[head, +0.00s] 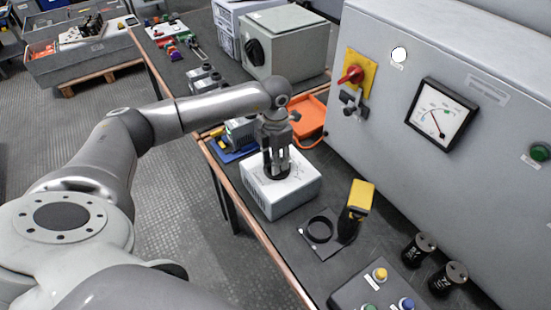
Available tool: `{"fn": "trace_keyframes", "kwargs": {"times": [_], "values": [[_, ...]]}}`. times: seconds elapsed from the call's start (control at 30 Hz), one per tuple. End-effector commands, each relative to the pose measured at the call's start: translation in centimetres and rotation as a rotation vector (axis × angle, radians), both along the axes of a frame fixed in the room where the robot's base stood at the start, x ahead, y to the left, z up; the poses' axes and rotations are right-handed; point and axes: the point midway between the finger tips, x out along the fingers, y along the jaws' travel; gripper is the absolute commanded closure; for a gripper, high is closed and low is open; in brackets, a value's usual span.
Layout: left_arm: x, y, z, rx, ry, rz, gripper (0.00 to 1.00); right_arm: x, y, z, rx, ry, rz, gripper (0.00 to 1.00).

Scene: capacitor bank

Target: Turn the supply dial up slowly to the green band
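The supply dial (277,175) is a black round knob on top of a white box (290,194) on the bench. My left gripper (278,166) points straight down at it, with its fingers on either side of the knob. It looks shut on the dial, though the fingers hide much of it. The square meter (442,114) on the grey cabinet has a white face and a thin red needle (437,122). The needle points up and slightly left, to the left of the small green band (447,109). My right gripper is not in view.
The grey cabinet (400,60) stands close behind the box, with a red switch on a yellow plate (355,72). A yellow-headed tool (356,205), a black ring (319,229), two black capacitors (448,279) and a button box (378,292) stand to the right. An orange tray (310,116) lies behind.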

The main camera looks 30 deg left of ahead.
Motion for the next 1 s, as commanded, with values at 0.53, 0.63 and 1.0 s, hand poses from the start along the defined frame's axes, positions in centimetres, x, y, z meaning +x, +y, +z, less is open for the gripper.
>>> {"fn": "trace_keyframes", "kwargs": {"times": [0.53, 0.63, 1.0], "values": [[0.1, 0.0, 8.0, 0.0, -0.005, 0.0, 0.67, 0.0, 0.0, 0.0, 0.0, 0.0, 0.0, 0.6], [0.1, 0.0, 9.7, 0.0, -0.003, 0.0, 0.67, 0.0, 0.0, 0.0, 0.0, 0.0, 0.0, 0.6], [0.0, 0.0, 12.0, 0.0, 0.001, 0.0, 0.67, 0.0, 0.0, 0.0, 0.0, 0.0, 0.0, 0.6]]}}
